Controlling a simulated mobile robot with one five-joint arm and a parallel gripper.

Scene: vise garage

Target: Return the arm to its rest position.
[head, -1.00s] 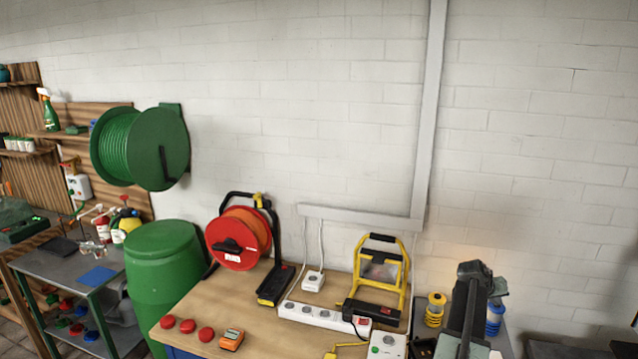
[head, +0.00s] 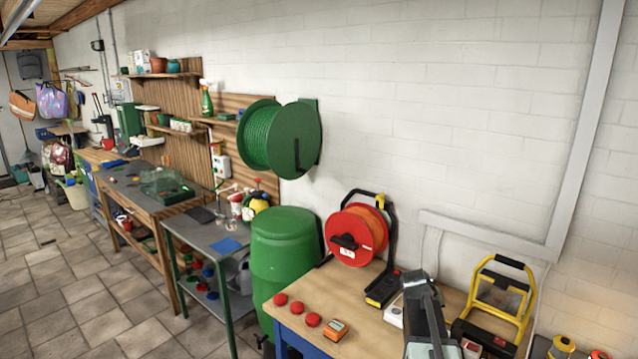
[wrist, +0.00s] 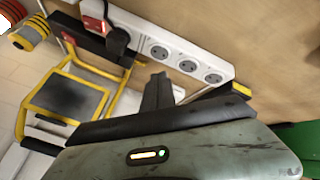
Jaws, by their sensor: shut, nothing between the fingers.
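My arm rises at the bottom of the head view, in front of the wooden workbench (head: 365,340). Its grey and black end hides part of the bench top. In the wrist view my gripper (wrist: 158,82) shows as dark fingers above a grey-green housing with a small lit indicator. The fingers are shut with nothing between them. Below them lies the bench top, with a white power strip (wrist: 180,55) and a yellow-framed work light (wrist: 68,95) close by. Whether the fingers touch anything cannot be told.
On the bench stand a red-orange cable reel (head: 357,235), an orange meter (head: 336,330) and several red discs (head: 297,307). The yellow work light (head: 500,290) is right of my arm. A green barrel (head: 283,260) stands left of the bench. Tiled floor (head: 70,290) is open at left.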

